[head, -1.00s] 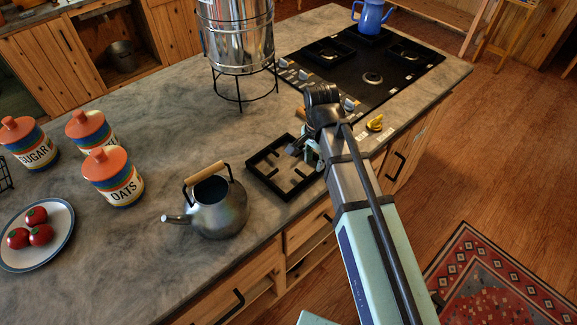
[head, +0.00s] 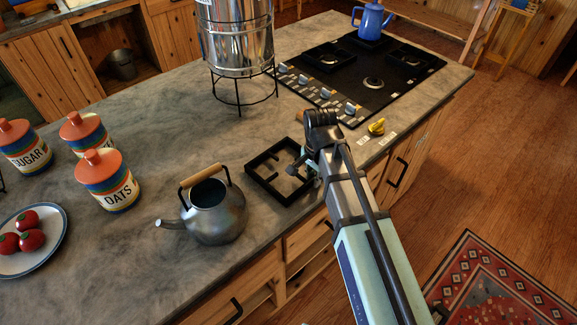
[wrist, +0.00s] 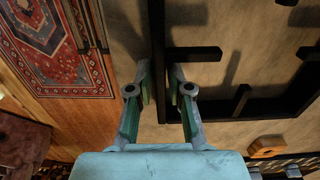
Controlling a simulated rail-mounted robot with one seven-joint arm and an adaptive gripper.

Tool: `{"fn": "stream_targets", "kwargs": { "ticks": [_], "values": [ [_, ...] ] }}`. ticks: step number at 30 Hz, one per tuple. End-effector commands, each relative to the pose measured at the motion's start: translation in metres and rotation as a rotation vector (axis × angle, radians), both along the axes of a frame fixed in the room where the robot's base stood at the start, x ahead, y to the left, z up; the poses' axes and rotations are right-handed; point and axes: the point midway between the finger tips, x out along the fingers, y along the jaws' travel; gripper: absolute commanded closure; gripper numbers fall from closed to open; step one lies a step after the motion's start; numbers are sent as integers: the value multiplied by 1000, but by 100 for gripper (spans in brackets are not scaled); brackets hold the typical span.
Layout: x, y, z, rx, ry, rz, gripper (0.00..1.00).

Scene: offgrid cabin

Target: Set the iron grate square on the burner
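The iron grate (head: 270,184), a black square frame with short inner bars, lies on the counter beside the kettle. In the wrist view the grate (wrist: 196,54) fills the upper right. My gripper (wrist: 160,72) reaches down at its right side in the head view, where my arm partly hides the fingers. In the wrist view the fingers stand on either side of one outer bar, with narrow gaps still visible; they look open. The bare burner (head: 373,82) is on the black cooktop (head: 345,83), beyond my gripper.
A grey kettle (head: 213,216) stands close left of the grate. A steel water container (head: 236,40) on a wire stand is behind. A blue pot (head: 371,20) sits at the cooktop's back. Knobs (head: 351,109) line its near edge; a yellow item (head: 377,127) lies beside it.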

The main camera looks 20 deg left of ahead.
Motion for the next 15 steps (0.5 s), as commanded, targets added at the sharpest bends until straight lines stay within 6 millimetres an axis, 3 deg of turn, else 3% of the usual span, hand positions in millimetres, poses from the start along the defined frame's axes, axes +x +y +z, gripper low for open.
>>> {"fn": "stream_targets", "kwargs": {
  "ticks": [15],
  "values": [
    [0,0,3,1,0,0,100]
  ]
}}
